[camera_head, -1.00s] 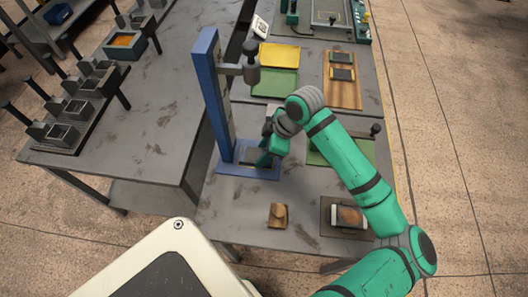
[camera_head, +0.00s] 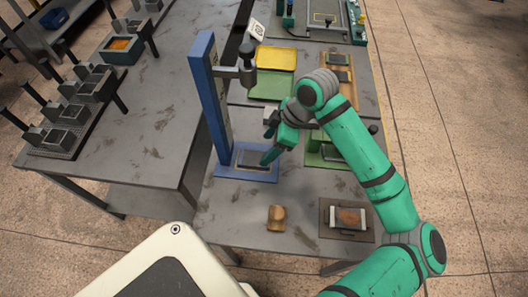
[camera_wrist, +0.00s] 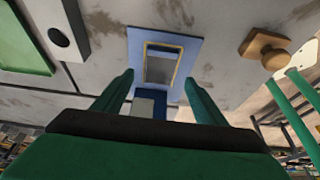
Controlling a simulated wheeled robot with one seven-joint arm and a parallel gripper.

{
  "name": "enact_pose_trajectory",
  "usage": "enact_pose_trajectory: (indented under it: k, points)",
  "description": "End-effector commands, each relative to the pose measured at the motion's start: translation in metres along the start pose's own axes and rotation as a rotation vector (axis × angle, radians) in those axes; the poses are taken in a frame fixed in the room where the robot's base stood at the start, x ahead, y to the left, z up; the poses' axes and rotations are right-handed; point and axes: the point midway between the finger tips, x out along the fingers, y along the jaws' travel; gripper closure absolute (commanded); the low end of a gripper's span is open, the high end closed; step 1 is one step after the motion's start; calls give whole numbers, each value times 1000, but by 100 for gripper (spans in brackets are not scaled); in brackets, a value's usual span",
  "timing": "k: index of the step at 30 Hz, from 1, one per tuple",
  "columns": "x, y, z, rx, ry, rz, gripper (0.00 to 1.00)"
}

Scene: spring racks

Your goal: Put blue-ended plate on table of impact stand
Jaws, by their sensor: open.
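The impact stand has a tall blue column (camera_head: 212,100) and a flat blue base (camera_head: 240,175). A grey plate (camera_head: 254,160) lies flat on the stand's table. In the wrist view this plate (camera_wrist: 160,67) sits on the blue base (camera_wrist: 190,50), with yellowish long edges and a dark bluish end. My gripper (camera_head: 270,147) is open and empty, just above and right of the plate. In the wrist view its fingers (camera_wrist: 158,80) stand wide apart, short of the plate.
A wooden knobbed block (camera_head: 275,218) and a brown tray (camera_head: 327,232) holding a white-ended plate lie in front. Yellow (camera_head: 277,57) and green (camera_head: 262,92) trays lie behind. The stand's hammer arm (camera_head: 228,72) overhangs the base. Bare tabletop (camera_head: 225,215) lies in front of the stand.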

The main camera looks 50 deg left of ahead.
Motion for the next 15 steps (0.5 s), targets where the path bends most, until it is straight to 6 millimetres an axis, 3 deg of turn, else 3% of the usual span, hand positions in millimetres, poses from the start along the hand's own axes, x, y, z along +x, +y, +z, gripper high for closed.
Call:
enact_pose_trajectory:
  k: [6, 15]
  points:
    - [-38, 0, 0, 0, -1, 1, 35]
    - [-58, 0, 0, -1, 0, -2, 35]
